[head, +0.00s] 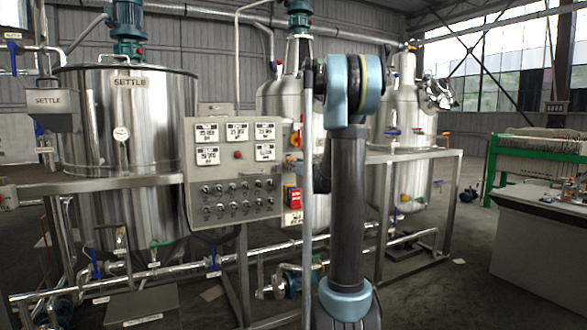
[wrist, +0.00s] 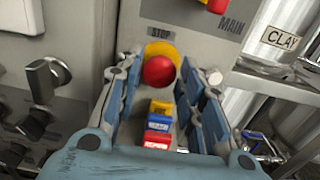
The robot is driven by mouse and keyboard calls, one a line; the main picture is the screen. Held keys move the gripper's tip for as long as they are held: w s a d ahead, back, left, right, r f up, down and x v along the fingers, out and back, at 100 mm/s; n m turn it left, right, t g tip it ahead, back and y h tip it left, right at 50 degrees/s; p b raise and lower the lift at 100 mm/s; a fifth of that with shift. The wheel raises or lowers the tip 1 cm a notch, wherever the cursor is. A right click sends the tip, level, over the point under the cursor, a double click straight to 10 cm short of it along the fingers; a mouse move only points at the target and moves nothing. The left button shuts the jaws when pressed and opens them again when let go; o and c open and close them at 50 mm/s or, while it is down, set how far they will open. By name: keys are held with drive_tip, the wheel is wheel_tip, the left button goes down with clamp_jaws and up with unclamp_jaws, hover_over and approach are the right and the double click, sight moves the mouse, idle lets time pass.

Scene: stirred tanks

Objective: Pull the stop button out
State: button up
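The stop button (wrist: 159,71) is a round red knob on a yellow ring, under a STOP label (wrist: 160,33) on a grey panel in the wrist view. My gripper (wrist: 160,80) is open, with one finger on each side of the button. The fingers look apart from the knob, though their depth relative to it is hard to judge. Nothing is held between them. In the head view I cannot make out the stop button or my fingers clearly; my arm covers that area beside the control panel (head: 222,200).
Yellow, blue and red labelled blocks (wrist: 158,125) sit just below the button. A red MAIN control (wrist: 218,5) is above right. Black knobs (wrist: 45,75) are on the left. A steel tank (head: 130,110) and pipes surround the panel.

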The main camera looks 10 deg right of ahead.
drive_tip(key=shift+o, duration=0.8)
drive_tip(key=shift+s, duration=0.1)
drive_tip(key=v, duration=1.1)
drive_tip(key=shift+s, duration=0.35)
drive_tip(key=shift+d, duration=0.1)
